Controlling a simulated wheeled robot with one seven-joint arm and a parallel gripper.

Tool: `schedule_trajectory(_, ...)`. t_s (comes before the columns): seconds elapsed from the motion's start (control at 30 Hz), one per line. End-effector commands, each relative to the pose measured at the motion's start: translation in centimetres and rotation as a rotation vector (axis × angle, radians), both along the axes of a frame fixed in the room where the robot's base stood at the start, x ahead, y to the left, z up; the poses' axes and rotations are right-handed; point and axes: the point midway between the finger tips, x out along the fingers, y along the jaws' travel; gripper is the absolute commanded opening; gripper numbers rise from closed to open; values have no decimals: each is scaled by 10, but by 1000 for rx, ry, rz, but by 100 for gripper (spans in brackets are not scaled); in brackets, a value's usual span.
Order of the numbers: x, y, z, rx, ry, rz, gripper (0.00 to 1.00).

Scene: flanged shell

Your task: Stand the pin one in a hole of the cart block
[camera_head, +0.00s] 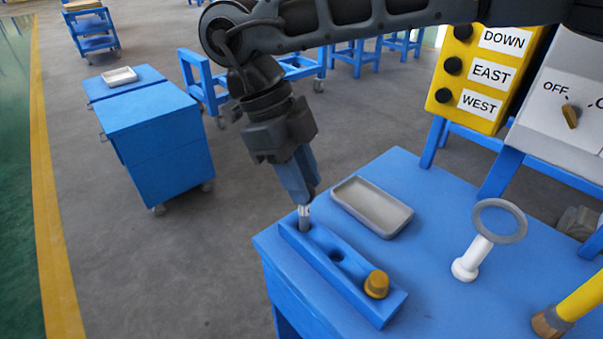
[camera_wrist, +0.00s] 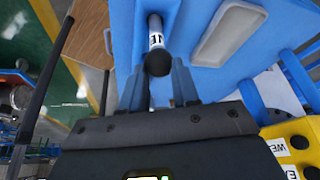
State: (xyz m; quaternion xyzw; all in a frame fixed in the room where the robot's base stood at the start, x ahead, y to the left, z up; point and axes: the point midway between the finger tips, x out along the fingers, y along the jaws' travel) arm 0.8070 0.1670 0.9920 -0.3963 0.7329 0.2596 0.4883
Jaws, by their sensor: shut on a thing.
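The blue cart block (camera_head: 357,284) lies along the front left edge of the blue cart top. It has an empty dark hole (camera_head: 337,255) in its middle and a yellow-brown knob (camera_head: 376,284) at its right end. My gripper (camera_head: 307,196) points down over the block's left end, shut on the pin one (camera_head: 304,218), a grey metal pin with a white label. The pin looks upright at the left end; I cannot tell how deep its lower end sits. In the wrist view my gripper (camera_wrist: 160,82) is around the pin (camera_wrist: 156,36), whose dark round end faces the camera.
A grey tray (camera_head: 372,207) lies behind the block. A white stand with a grey ring (camera_head: 474,259) and a yellow-handled tool (camera_head: 575,302) are to the right. A yellow button box (camera_head: 480,72) and a grey switch box (camera_head: 563,105) stand at the back right.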

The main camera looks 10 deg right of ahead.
Motion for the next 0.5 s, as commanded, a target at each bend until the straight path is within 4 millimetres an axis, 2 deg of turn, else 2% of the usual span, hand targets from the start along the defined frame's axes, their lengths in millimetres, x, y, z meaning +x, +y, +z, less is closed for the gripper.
schedule_trajectory(0.37,0,0,-9,0,0,0,0)
schedule_trajectory(0.4,0,0,-9,0,0,0,32)
schedule_trajectory(0.5,0,0,-9,0,0,0,42)
